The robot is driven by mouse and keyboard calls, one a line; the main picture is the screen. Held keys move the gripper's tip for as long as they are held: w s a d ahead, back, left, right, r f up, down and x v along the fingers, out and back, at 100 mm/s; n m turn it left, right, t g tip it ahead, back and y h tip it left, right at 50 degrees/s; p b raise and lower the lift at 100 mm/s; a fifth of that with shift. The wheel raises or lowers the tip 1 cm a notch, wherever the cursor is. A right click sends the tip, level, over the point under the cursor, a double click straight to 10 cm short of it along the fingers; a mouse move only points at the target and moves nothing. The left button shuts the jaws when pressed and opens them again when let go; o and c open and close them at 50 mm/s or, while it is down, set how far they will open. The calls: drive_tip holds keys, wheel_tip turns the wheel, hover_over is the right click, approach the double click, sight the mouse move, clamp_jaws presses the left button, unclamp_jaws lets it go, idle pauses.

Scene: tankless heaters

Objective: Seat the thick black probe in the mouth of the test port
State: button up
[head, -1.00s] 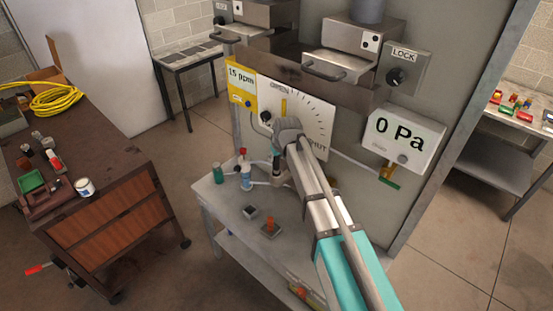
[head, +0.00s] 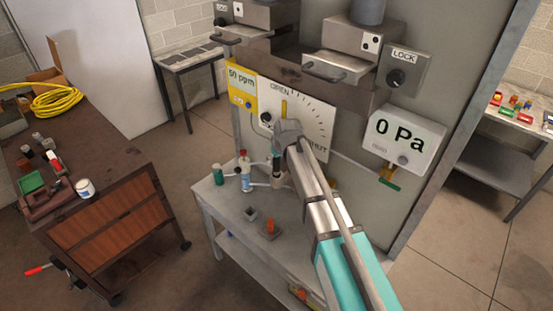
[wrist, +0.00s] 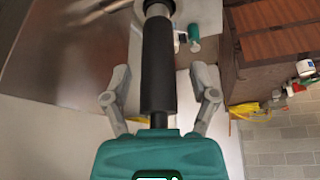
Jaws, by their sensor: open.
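In the wrist view, the thick black probe (wrist: 158,65) stands between the two spread fingers of my gripper (wrist: 160,80), with a gap on either side. Its metal end reaches into a round grey ring at the top edge, which looks like the mouth of the test port (wrist: 170,5). How deep it sits cannot be told. In the head view, my arm's end covers the front of the dial panel (head: 305,110), and the probe and port are mostly hidden behind it.
A yellow meter (head: 243,88) reads 50 ppm, and a white gauge (head: 403,140) reads 0 Pa. A small table (head: 220,205) below holds bottles and small blocks. A brown workbench (head: 110,150) stands at left, with clear floor between.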

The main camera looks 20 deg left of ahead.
drive_tip(key=shift+r, duration=0.15)
drive_tip(key=p+v, duration=0.7)
drive_tip(key=shift+r, duration=0.25)
drive_tip(key=shift+d, duration=0.2)
idle(0.9)
drive_tip(key=s+d+m+g+h, duration=0.1)
drive_tip(key=s+d+m, duration=0.2)
drive_tip(key=d, duration=1)
drive_tip(key=s+d+f+m+g+h, duration=0.1)
drive_tip(key=s+d+m, duration=0.2)
drive_tip(key=s+d, duration=0.4)
drive_tip(key=s+d+m+g+h, duration=0.1)
drive_tip(key=s+d+m, duration=0.2)
drive_tip(key=d, duration=1.8)
drive_tip(key=shift+s+d+f+m, duration=0.25)
drive_tip(key=shift+s+m, duration=0.05)
drive_tip(key=shift+s, duration=0.75)
wheel_tip(320, 180, down, 25)
drive_tip(key=b, duration=2.5)
drive_tip(key=shift+a, duration=0.15)
